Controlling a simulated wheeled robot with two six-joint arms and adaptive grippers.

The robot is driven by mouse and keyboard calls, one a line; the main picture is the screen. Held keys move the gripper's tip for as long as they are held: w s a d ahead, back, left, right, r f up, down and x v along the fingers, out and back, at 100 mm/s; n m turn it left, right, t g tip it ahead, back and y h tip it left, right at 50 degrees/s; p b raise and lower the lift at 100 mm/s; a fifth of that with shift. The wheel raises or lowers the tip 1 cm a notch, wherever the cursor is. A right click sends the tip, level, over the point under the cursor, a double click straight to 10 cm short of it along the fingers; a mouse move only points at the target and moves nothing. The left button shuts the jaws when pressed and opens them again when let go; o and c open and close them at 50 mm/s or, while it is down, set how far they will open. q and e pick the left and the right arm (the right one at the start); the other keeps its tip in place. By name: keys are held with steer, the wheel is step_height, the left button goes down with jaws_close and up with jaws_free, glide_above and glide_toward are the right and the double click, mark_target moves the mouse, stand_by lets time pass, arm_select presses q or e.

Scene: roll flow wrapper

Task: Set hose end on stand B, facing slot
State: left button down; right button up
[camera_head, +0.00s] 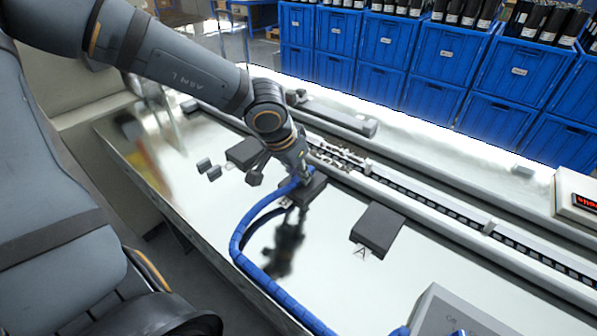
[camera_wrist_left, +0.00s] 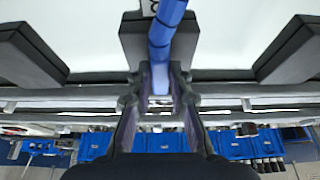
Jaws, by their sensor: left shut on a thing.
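The blue hose (camera_head: 247,228) curves over the shiny table from the bottom edge up to the middle dark stand (camera_head: 312,190), whose label is too small to read surely. My left gripper (camera_head: 303,176) is over this stand, shut on the hose end. In the left wrist view the hose (camera_wrist_left: 166,32) runs over the middle stand (camera_wrist_left: 133,42) and between the fingers of the left gripper (camera_wrist_left: 160,84). The fingers hide the tip and the slot. I cannot tell whether the hose end touches the stand. My right gripper is not in view.
Stand A (camera_head: 378,228) is to the right and another dark stand (camera_head: 243,152) to the left. A conveyor rail (camera_head: 430,202) runs behind the stands. A grey box (camera_head: 436,312) is at the front right. Blue crates (camera_head: 385,45) stand at the back.

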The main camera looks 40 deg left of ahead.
arm_select(q)
steer(key=shift+f, duration=0.15)
steer(key=c, duration=1.2)
jaws_free()
steer(key=shift+o, duration=0.2)
steer(key=v, duration=1.2)
